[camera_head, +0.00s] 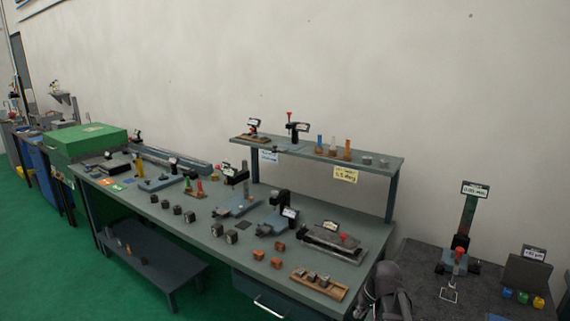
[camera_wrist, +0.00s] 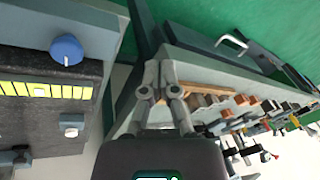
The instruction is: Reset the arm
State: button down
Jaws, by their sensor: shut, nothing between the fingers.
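My gripper (camera_wrist: 161,72) shows in the middle of the wrist view, with its fingers together and nothing between them. Beyond the fingers in that view are the edge of the green workbench (camera_wrist: 205,66) and the dark floor gap beside it. In the head view, a dark grey part of my arm (camera_head: 388,288) shows at the bottom, by the right end of the workbench. The fingertips are not clearly visible there.
The workbench (camera_head: 345,268) holds several gauges, metal blocks and a wooden tray (camera_head: 319,284). A raised shelf (camera_head: 385,170) stands at its back. A dark granite table (camera_head: 420,265) with a tall gauge stand (camera_head: 467,220) is at right. Green floor (camera_head: 60,275) lies open at left.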

jog(key=s+a+g+h, duration=0.2)
jog(key=s+a, duration=0.3)
jog(key=s, duration=0.5)
jog(key=shift+s+f+n+h, duration=0.25)
jog(key=shift+f+n+h, duration=0.05)
jog(key=shift+f, duration=0.1)
